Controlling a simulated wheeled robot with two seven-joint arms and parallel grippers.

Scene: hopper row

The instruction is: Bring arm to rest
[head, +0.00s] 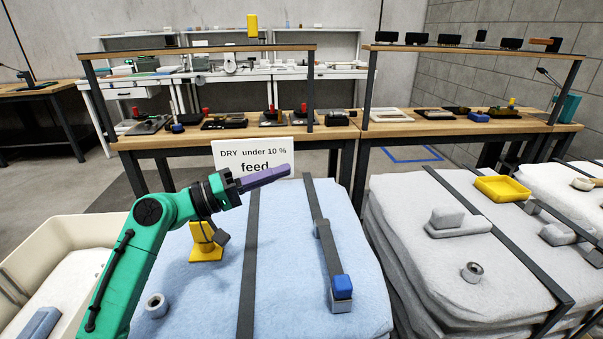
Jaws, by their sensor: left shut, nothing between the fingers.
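My left arm (140,235) is green with black joints and reaches in from the lower left, bent at a joint. My left gripper (286,170) has purple fingers that are shut with nothing between them. It points right and hangs above the far part of the light blue padded bale (285,245), overlapping the lower part of a white sign (232,150) reading "DRY under 10 % feed". My right gripper is not in view.
On the blue bale are a yellow stand (206,250), a metal ring (156,304) and a dark bar with a blue end block (342,284). Grey bales (400,210) stand at right, one with a yellow tray (502,188). A cream bin (70,232) is at left; workbenches (340,134) stand behind.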

